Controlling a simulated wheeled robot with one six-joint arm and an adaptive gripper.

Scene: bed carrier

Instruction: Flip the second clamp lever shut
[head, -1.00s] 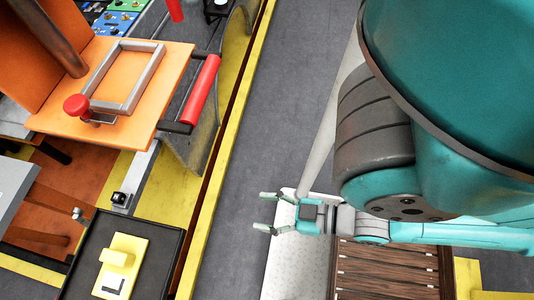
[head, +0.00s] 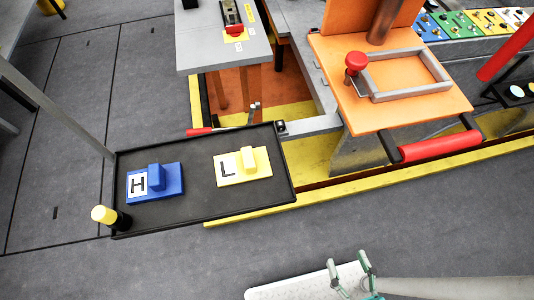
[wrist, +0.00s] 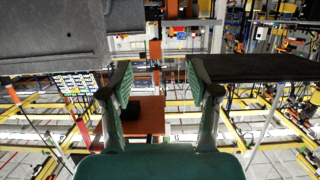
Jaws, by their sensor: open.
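In the head view, a thin lever with a red grip (head: 200,131) lies at the back edge of a black tray, pointing left. Small metal fittings (head: 254,110) stand just behind the tray; I cannot tell whether they belong to this lever. A second red-ended part (head: 235,30) sits on the grey table top at the back. I cannot tell which of these is the second clamp lever. My gripper (head: 348,262) is open and empty at the bottom, well in front of the tray and apart from it. In the wrist view its fingers (wrist: 160,88) are spread with nothing between them.
The black tray (head: 205,206) holds a blue H block (head: 168,180) and a yellow L block (head: 256,164). An orange plate (head: 445,100) with a grey frame, red knob (head: 356,62) and red bar (head: 440,146) stands right. Grey floor (head: 220,262) lies clear between gripper and tray.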

